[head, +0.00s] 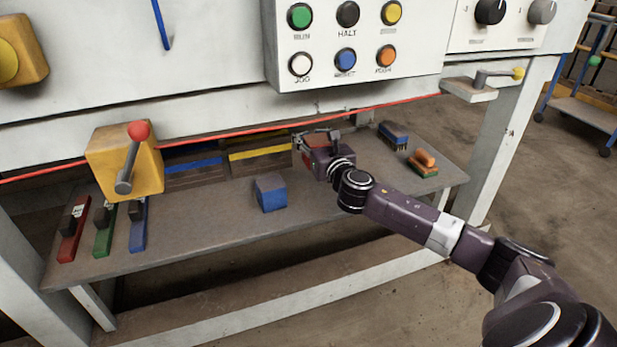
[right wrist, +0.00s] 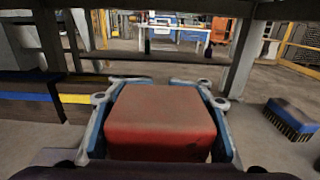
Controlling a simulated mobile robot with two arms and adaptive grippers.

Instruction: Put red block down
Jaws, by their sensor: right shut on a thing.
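The red block (right wrist: 160,118) sits between the fingers of my right gripper (right wrist: 160,100) in the right wrist view. A small part of the red block also shows at the gripper in the head view (head: 315,140). My right gripper (head: 318,142) is shut on it over the back part of the grey shelf (head: 330,205). I cannot tell whether the block touches the shelf. A blue block (head: 270,193) stands on the shelf to the left of the right gripper. My left gripper is not in view.
Bins with blue (head: 195,165) and yellow (head: 260,153) stripes stand left. A yellow lever box (head: 125,165) and button panel (head: 355,45) overhang the shelf.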

